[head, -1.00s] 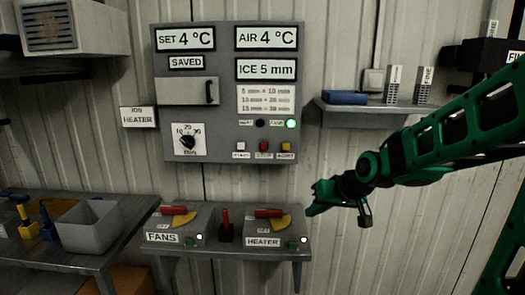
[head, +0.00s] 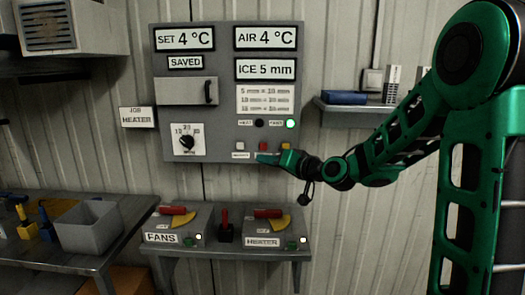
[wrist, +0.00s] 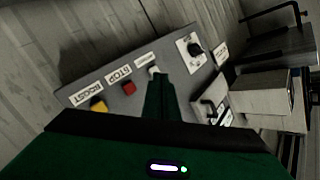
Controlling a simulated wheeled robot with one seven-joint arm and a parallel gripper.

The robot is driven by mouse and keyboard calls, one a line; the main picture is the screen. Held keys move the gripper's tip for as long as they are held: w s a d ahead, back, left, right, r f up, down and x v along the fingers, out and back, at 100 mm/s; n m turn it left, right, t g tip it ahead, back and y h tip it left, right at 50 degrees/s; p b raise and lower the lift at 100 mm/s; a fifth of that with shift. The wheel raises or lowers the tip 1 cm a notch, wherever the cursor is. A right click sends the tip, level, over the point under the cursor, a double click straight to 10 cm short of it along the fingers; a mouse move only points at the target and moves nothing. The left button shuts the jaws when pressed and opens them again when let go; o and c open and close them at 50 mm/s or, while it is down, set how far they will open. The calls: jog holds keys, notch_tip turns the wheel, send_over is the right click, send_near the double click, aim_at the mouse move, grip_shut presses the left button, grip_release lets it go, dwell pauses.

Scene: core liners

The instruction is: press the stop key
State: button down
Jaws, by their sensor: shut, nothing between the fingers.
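The stop key is the red key (head: 263,146) in the middle of a row of keys low on the grey wall panel (head: 228,95). In the wrist view the red key (wrist: 128,88) sits beside a label reading STOP. My gripper (head: 262,158) is shut and empty, its tip just below the red key in the head view. It covers the label under that key. In the wrist view my gripper (wrist: 157,80) points close to the white key (wrist: 153,70), with the red key to its left. I cannot tell whether the tip touches the panel.
A white key (head: 240,146) and a yellow key (head: 286,146) flank the red one. A dial (head: 187,142) is to the left and a green lamp (head: 290,124) is lit above. Below, a shelf holds the FANS (head: 178,226) and HEATER (head: 275,228) switch boxes.

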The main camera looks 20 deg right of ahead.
aim_at(267, 149)
jog(key=w+d, duration=0.1)
jog(key=w, duration=0.4)
jog(key=w+d, duration=0.1)
jog(key=w, duration=0.2)
jog(key=shift+w+d, duration=0.1)
jog(key=shift+d, duration=0.25)
dwell(1.9)
jog(key=shift+w+d, duration=0.15)
jog(key=shift+w, duration=0.15)
jog(key=shift+w+d, duration=0.15)
jog(key=shift+w, duration=0.4)
dwell(0.9)
jog(key=shift+s, duration=0.2)
jog(key=shift+s+a, duration=0.25)
jog(key=shift+s, duration=0.5)
jog(key=shift+s+a, duration=0.25)
jog(key=shift+s, duration=0.55)
jog(key=shift+s+a, duration=0.3)
jog(key=shift+s, duration=0.5)
jog(key=shift+s+a, duration=0.25)
jog(key=shift+s, duration=0.55)
